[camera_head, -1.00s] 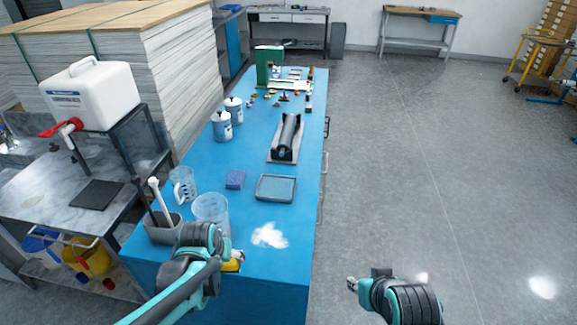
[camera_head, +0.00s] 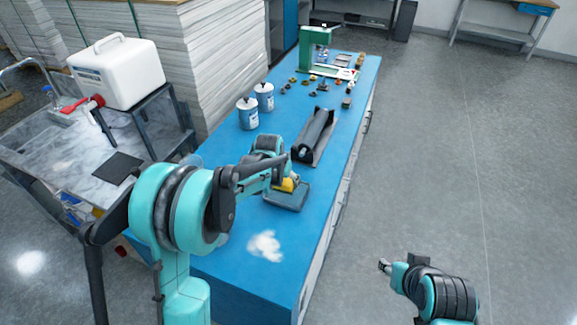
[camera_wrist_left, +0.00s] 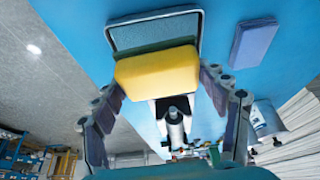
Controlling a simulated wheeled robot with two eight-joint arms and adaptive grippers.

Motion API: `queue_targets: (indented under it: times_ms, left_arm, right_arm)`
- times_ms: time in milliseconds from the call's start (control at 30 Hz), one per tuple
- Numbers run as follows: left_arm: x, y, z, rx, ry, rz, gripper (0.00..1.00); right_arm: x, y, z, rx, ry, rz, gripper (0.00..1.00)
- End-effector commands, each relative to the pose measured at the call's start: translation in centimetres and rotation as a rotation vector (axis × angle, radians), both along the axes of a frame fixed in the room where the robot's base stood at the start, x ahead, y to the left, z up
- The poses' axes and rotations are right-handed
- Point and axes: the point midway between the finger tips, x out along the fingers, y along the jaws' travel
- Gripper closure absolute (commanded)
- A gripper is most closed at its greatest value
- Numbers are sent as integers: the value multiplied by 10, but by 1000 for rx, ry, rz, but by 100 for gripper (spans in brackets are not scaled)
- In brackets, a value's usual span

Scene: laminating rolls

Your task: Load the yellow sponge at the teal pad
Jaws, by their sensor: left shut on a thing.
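The yellow sponge (camera_head: 285,184) is in my left gripper (camera_head: 278,181), at the near left part of the teal pad tray (camera_head: 291,201). In the left wrist view the sponge (camera_wrist_left: 158,75) sits between the two fingers of the left gripper (camera_wrist_left: 160,95), its dark green side facing the grey-rimmed tray (camera_wrist_left: 152,25). The sponge overlaps the tray's edge there; I cannot tell whether it touches the pad. My right gripper (camera_head: 385,266) is out over the floor, right of the table, holding nothing visible; its finger gap is too small to judge.
A blue-purple sponge (camera_wrist_left: 250,42) lies beside the tray. A black roller (camera_head: 313,137) on a stand is behind the tray. Two white cans (camera_head: 256,106) and a green press (camera_head: 317,50) stand farther back. White powder (camera_head: 265,245) lies on the blue table (camera_head: 236,272).

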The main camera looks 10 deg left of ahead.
Motion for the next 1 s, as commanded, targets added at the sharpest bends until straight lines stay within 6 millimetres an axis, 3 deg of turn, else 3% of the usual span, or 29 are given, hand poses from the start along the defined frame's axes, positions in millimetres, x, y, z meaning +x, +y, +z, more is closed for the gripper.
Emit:
queue_targets:
  times_ms: [100, 233, 467, 1000]
  left_arm:
    - [28, -6, 0, 0, 0, -24, 50]
    - [42, -9, -3, 0, 0, -38, 50]
    - [45, -9, -14, 0, 0, -41, 50]
    - [44, -9, -63, 0, 0, -40, 50]
  right_arm:
    - [0, 0, 10, 0, 0, 0, 60]
    - [0, 0, 12, 0, 0, 0, 60]
    - [0, 0, 5, 0, 0, 0, 60]
    - [0, 0, -25, 0, 0, 0, 60]
